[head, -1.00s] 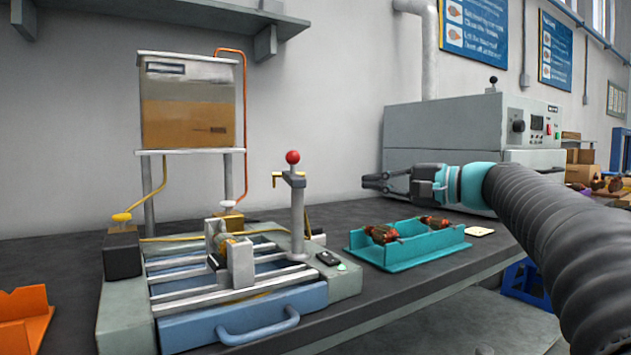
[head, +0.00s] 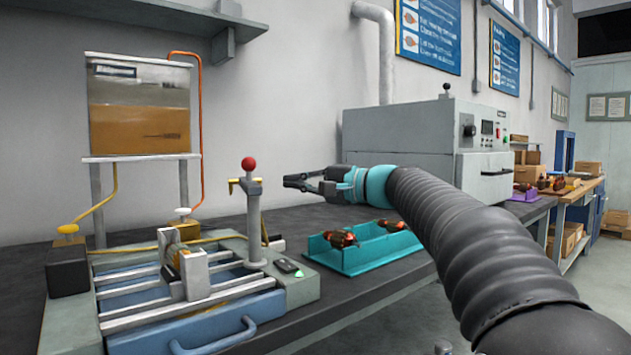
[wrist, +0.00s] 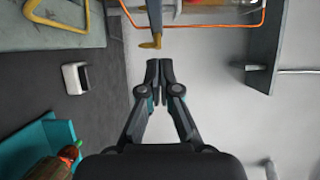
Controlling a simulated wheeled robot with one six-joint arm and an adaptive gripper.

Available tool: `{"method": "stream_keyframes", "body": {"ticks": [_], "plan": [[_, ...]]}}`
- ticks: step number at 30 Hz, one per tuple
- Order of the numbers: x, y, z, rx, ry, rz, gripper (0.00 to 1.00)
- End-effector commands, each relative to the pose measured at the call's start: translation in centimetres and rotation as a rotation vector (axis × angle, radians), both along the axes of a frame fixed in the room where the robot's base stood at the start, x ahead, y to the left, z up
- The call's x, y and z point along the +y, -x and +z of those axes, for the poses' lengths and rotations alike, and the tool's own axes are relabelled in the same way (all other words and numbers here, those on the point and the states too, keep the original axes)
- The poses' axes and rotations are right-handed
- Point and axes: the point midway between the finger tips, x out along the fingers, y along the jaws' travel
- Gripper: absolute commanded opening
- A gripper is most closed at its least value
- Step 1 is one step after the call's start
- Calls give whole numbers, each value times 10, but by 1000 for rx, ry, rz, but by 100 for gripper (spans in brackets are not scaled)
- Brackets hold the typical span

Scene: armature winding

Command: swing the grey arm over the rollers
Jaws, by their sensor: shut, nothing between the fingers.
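The grey arm (head: 252,187) sits atop an upright post with a red ball knob and a small yellow tip on its left side. In the wrist view, a grey part with a yellow hooked end (wrist: 151,43) shows just beyond my fingertips. The rollers (head: 191,265) stand on the machine, to the left of the post. My gripper (head: 285,181) is shut and empty, pointing left, to the right of the post at about the height of the grey arm. In the wrist view its fingertips (wrist: 160,66) are together, with a small gap to the yellow end.
A teal tray (head: 360,252) with red-brown armatures lies on the bench below my gripper. A tank (head: 137,108) with an orange tube stands behind the machine. A grey oven (head: 430,140) is at the back right. A blue drawer handle (head: 215,342) sticks out in front.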

Motion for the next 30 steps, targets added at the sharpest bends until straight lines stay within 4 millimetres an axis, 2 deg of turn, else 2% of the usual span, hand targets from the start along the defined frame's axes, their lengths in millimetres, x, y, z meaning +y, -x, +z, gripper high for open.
{"method": "stream_keyframes", "body": {"ticks": [3, 12, 30], "plan": [[20, -11, 1, 1, -1, 4, 0], [52, -1, 0, 0, 0, 2, 0], [59, 1, 0, 0, 0, 20, 0]]}}
